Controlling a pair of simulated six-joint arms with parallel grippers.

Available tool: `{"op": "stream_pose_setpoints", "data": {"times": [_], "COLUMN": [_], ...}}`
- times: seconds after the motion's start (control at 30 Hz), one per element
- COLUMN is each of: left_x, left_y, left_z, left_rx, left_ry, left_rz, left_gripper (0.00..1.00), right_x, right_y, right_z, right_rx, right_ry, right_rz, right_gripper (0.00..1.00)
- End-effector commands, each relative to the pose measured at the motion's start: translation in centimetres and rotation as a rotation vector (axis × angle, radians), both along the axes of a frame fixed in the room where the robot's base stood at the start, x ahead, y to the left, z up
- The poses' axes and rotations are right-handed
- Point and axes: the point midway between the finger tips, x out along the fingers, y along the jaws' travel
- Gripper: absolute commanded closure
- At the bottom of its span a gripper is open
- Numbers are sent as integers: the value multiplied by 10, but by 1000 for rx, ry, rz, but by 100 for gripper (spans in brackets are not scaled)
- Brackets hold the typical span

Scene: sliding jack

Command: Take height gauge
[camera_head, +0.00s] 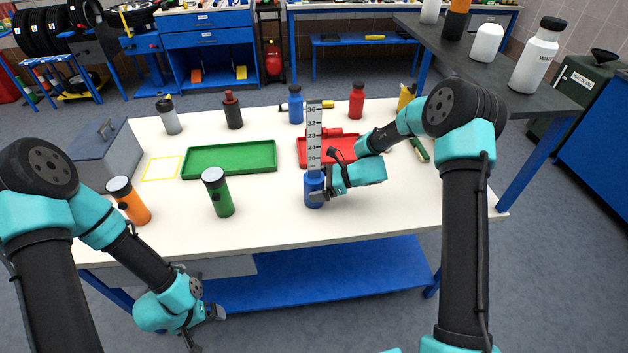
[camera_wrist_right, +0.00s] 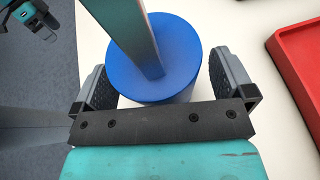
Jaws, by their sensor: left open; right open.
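The height gauge is a grey numbered ruler (camera_head: 314,137) standing upright on a round blue base (camera_head: 313,188), near the front middle of the table. In the right wrist view its blue base (camera_wrist_right: 174,62) lies between my fingers, with the ruler (camera_wrist_right: 138,32) rising from it. My right gripper (camera_head: 322,192) is open around the blue base, one finger on each side. A small gap shows beside the fingers in the wrist view. My left gripper (camera_head: 214,312) hangs low in front of the table, away from the gauge; its fingers are small in the head view.
A green tray (camera_head: 230,172) and a red tray (camera_head: 305,160) lie on the white table (camera_head: 270,226). A green flashlight (camera_head: 217,192) and an orange one (camera_head: 128,200) stand at the front left. Bottles stand along the back. A grey toolbox (camera_head: 92,153) is at left.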

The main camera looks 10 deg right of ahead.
Motion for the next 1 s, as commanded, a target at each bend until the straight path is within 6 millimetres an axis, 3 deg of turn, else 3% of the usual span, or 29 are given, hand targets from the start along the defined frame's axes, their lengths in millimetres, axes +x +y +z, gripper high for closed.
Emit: {"op": "stream_pose_setpoints", "data": {"times": [0.17, 0.8, 1.0], "left_x": [0, 0, 0], "left_y": [0, 0, 0], "left_z": [0, 0, 0], "left_rx": [0, 0, 0], "left_ry": [0, 0, 0], "left_rz": [0, 0, 0], "left_gripper": [0, 0, 0], "right_x": [0, 0, 0], "right_y": [0, 0, 0], "right_z": [0, 0, 1], "right_rx": [0, 0, 1], "right_ry": [0, 0, 0], "right_rz": [0, 0, 0], "right_gripper": [0, 61, 64]}}
